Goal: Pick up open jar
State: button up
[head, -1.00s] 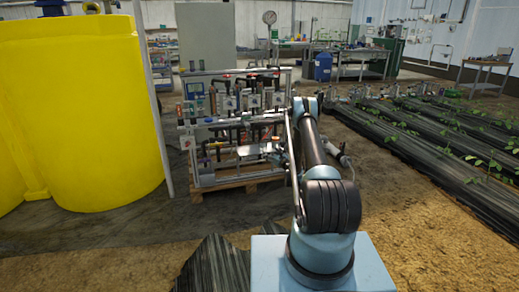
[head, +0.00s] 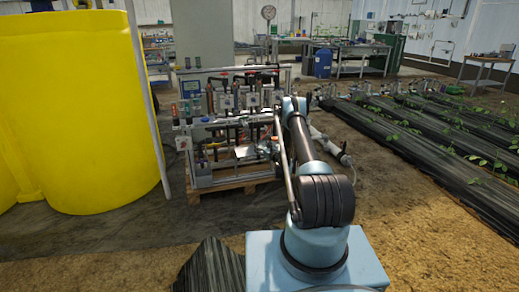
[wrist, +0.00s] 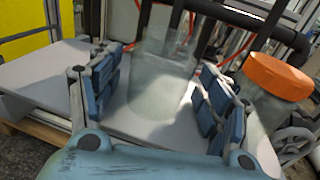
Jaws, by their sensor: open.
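The open jar (wrist: 160,88) is a clear, see-through vessel with no lid in the wrist view. It stands on a light grey shelf (wrist: 38,75). My gripper (wrist: 165,100) is open, with one blue-padded finger on each side of the jar. Whether the pads touch the glass cannot be told. In the head view my arm reaches to the fertigation skid (head: 230,120); the jar is too small to make out there.
A second clear jar with an orange lid (wrist: 280,78) stands just right of my right finger. Dark pipes and an orange-red tube run behind the open jar. A large yellow tank (head: 75,110) stands left of the skid. Black-covered plant rows (head: 440,140) lie to the right.

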jog(key=shift+w+a, duration=0.1)
jog(key=shift+w, duration=0.15)
jog(key=c, duration=1.1)
jog(key=shift+o, duration=0.2)
